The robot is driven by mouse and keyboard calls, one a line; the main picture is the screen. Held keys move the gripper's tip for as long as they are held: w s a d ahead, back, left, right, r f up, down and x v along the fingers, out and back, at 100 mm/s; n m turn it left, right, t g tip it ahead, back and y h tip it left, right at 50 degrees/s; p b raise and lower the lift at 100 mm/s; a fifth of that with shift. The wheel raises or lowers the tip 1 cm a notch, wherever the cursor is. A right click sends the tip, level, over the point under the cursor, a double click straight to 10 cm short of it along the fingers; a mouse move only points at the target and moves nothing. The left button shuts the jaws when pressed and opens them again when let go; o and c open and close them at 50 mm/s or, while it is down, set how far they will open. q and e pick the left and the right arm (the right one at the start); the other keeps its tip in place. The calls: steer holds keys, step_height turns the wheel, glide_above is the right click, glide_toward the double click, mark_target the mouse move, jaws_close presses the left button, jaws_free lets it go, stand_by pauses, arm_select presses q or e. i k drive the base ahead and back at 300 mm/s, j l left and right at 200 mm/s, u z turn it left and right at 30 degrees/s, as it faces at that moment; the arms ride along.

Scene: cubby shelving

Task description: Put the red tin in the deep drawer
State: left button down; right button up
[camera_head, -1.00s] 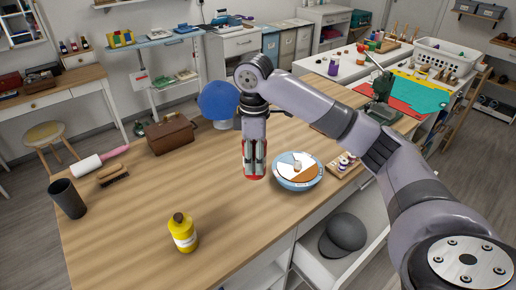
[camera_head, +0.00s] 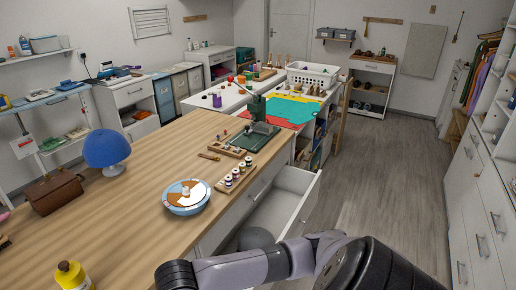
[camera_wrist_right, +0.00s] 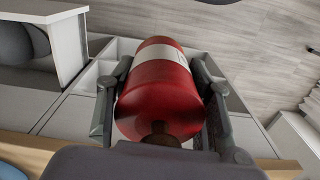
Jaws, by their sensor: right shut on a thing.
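The red tin (camera_wrist_right: 158,90), with a white band, fills the middle of the right wrist view. My right gripper (camera_wrist_right: 162,72) is shut on it, one finger along each side. Neither the tin nor the right gripper shows in the head view, where only my right arm crosses the bottom. An open white drawer (camera_head: 298,212) sticks out from the bench front, with a dark grey cap (camera_head: 254,239) inside, partly hidden by my arm. The drawer wall (camera_wrist_right: 68,35) and the cap (camera_wrist_right: 20,42) also show at upper left in the wrist view. My left gripper is in neither view.
White cabinets (camera_head: 480,225) stand at right. The floor (camera_head: 385,190) between is clear.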

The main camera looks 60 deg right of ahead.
mark_target(284, 221)
steer(key=l+u, duration=0.1)
steer(key=l, duration=4)
